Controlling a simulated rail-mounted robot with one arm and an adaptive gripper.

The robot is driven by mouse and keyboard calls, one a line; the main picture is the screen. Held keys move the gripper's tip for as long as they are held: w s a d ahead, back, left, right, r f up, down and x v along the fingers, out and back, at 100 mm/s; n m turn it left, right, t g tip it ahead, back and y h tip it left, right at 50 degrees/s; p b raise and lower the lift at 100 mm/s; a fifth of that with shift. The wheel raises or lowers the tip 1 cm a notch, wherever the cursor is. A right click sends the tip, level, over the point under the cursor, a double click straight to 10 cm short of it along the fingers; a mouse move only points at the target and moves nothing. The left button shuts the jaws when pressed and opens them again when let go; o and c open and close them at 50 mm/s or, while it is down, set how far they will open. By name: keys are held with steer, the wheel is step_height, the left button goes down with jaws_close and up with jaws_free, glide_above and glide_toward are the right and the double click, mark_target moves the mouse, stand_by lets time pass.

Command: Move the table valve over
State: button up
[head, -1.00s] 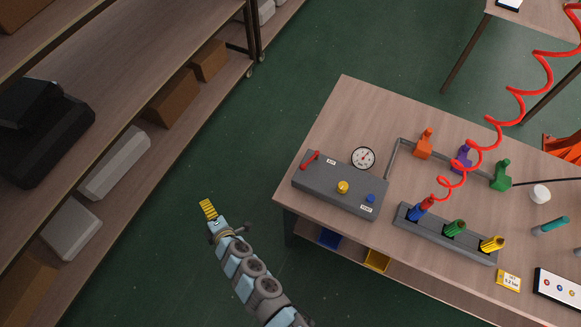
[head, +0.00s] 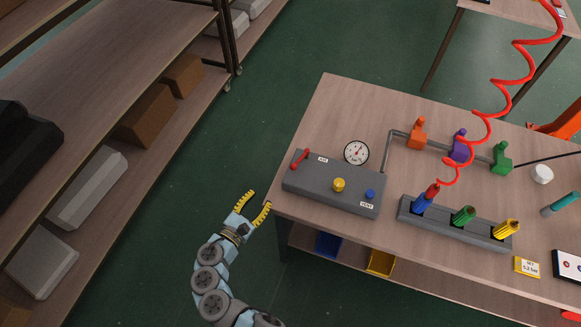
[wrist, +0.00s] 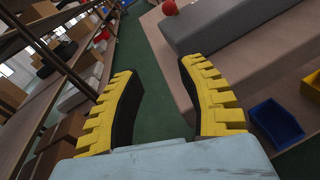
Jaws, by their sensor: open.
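A grey control box (head: 325,192) sits at the left end of the workbench. A red lever (head: 300,158), likely the table valve, is at its upper left corner by a small label. A yellow knob (head: 339,185) and a blue knob (head: 370,194) sit further right on the box. My gripper (head: 259,202) is open and empty, just off the bench's left edge, left of the box and apart from it. In the wrist view, the open yellow fingers (wrist: 160,70) face the box's grey side (wrist: 225,25), and a red rounded part (wrist: 169,7) shows at the top edge.
A round gauge (head: 356,153) stands behind the box. A grey rack (head: 455,224) with coloured tools and a coiled red hose (head: 493,110) are further right. Blue (head: 328,244) and yellow (head: 380,262) bins sit below the bench top. Shelving (head: 110,75) stands left across green floor.

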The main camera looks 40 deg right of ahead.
mark_target(292, 168)
steer(key=shift+m+g+h, duration=0.4)
steer(key=shift+g+h, duration=0.3)
steer(key=x, duration=0.5)
steer(key=s+r+b+x, duration=0.1)
steer(key=x, duration=0.5)
steer(key=s+r+b+x, duration=0.1)
steer(key=x, duration=0.5)
steer(key=shift+d, duration=0.4)
steer(key=shift+c, duration=0.3)
jaws_close()
